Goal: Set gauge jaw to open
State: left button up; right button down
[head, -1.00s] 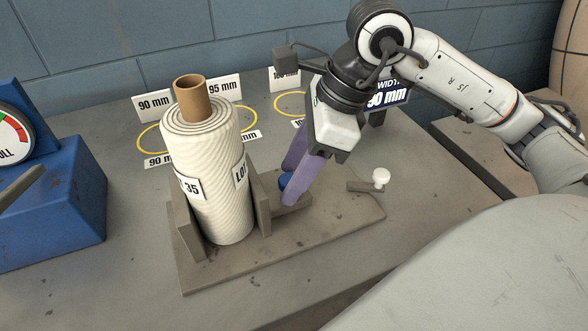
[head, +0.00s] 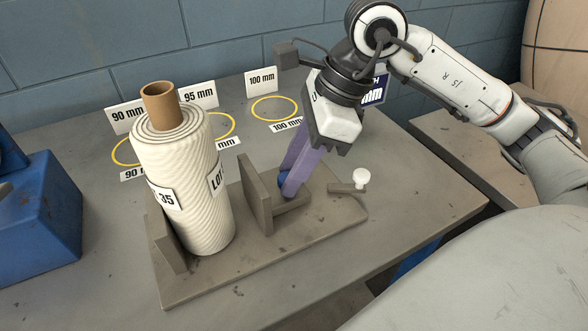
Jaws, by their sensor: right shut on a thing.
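The gauge has a grey-brown base board (head: 215,275) with a fixed upright plate (head: 165,240) on the left and a movable jaw plate (head: 255,195) on the right. A cream fabric roll (head: 190,190) with a brown core stands upright between them, with a visible gap between it and the jaw plate. My right gripper (head: 288,187) has its purple fingers shut on the blue knob (head: 283,181) on the jaw's slide bar; the fingers hide much of the knob. My left gripper is out of view.
A lever with a white knob (head: 361,177) sits at the base's right end. Yellow rings lie behind, with size cards such as the 100 mm card (head: 261,80). A blue box (head: 40,225) stands at the left. The table's front right is clear.

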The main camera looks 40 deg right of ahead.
jog(key=c, duration=1.4)
grip_release()
jog(key=shift+d, duration=0.25)
jog(key=v, duration=1)
jog(key=shift+r, duration=0.15)
